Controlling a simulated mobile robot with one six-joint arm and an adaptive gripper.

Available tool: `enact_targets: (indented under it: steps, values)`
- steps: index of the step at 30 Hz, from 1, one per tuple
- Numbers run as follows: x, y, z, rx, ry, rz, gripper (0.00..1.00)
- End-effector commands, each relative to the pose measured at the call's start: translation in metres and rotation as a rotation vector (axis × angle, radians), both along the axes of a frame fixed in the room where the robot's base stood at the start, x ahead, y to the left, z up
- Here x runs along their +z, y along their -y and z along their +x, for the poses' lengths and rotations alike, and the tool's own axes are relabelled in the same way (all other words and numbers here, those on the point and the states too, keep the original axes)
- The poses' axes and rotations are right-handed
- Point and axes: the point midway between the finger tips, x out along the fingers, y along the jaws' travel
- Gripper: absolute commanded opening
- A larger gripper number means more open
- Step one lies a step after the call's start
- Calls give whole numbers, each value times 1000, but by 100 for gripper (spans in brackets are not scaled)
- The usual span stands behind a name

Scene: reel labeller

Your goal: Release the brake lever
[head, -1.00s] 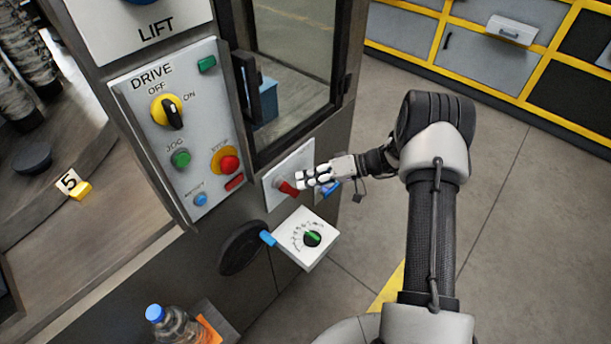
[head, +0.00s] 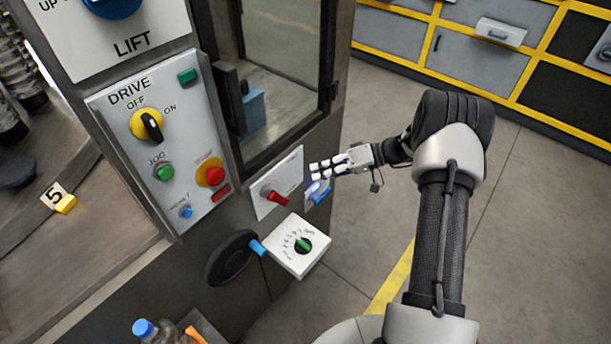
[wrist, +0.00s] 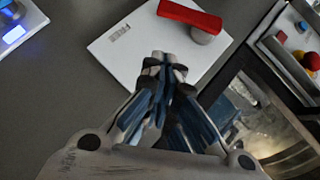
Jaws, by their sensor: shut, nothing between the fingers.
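The brake lever shows as a red lever (head: 274,195) on a pale plate (head: 291,170) on the machine's side, below the window. In the wrist view the red lever (wrist: 190,17) lies near the top, on a round grey hub, with the plate (wrist: 120,42) under it. Small print on the plate is too blurred to read surely. My gripper (head: 312,168) is shut and empty, to the right of the lever and apart from it. In the wrist view my closed fingertips (wrist: 163,58) point at the plate, just below the lever.
A blue-lit switch (head: 318,190) sits right of the plate. Below are a white dial box (head: 285,255) with a green knob and a black handwheel (head: 228,258). The DRIVE panel (head: 150,130) is at left. Floor to the right is open.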

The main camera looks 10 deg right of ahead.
Motion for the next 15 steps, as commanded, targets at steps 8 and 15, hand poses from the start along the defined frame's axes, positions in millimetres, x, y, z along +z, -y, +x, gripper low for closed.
enact_targets:
  steps: [8,15]
  values:
    - [14,38,-9,0,0,0,0]
    - [16,44,-10,1,0,1,0]
